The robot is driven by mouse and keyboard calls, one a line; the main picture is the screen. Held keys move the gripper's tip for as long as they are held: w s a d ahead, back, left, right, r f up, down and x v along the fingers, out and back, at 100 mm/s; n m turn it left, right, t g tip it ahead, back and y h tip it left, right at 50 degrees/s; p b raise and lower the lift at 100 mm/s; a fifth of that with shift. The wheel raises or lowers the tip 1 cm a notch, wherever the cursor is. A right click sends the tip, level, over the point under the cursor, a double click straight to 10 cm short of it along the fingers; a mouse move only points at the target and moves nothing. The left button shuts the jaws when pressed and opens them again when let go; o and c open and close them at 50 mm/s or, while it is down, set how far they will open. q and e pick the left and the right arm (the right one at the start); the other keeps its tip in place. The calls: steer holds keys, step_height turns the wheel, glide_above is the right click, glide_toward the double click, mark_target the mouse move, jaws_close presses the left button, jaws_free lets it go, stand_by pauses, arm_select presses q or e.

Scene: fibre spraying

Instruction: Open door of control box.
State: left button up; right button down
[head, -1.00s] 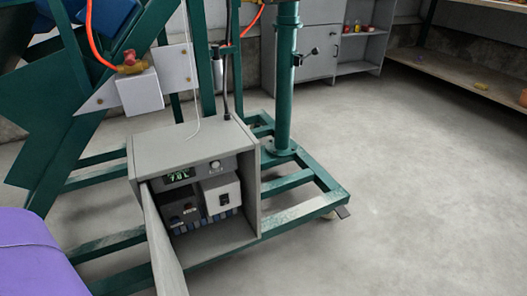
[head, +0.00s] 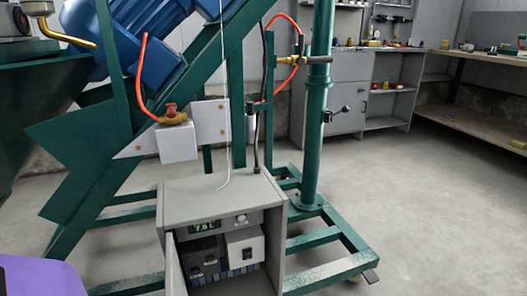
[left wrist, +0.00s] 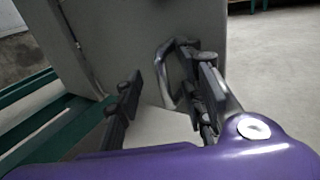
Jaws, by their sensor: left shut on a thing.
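The grey control box (head: 215,187) stands on the green frame in the head view. Its front is open, showing a lit display, a knob and electrical parts inside. Its door (head: 174,268) is swung out at the left side and runs off the bottom edge. In the left wrist view the door (left wrist: 130,35) is a grey panel with a curved metal handle (left wrist: 163,72). My left gripper (left wrist: 165,105) is at this handle, one dark finger on each side, and is shut on it. The handle lies closer to the right finger. My right gripper is out of view.
A green steel frame (head: 312,140) with a post surrounds the box. A white box with a red valve (head: 177,142) hangs above left. Grey cabinets (head: 345,85) and a wooden shelf (head: 470,80) stand behind. The floor (head: 440,215) at right is clear.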

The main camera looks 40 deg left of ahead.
arm_select(q)
steer(key=s, duration=1.2)
steer(key=shift+d, duration=0.2)
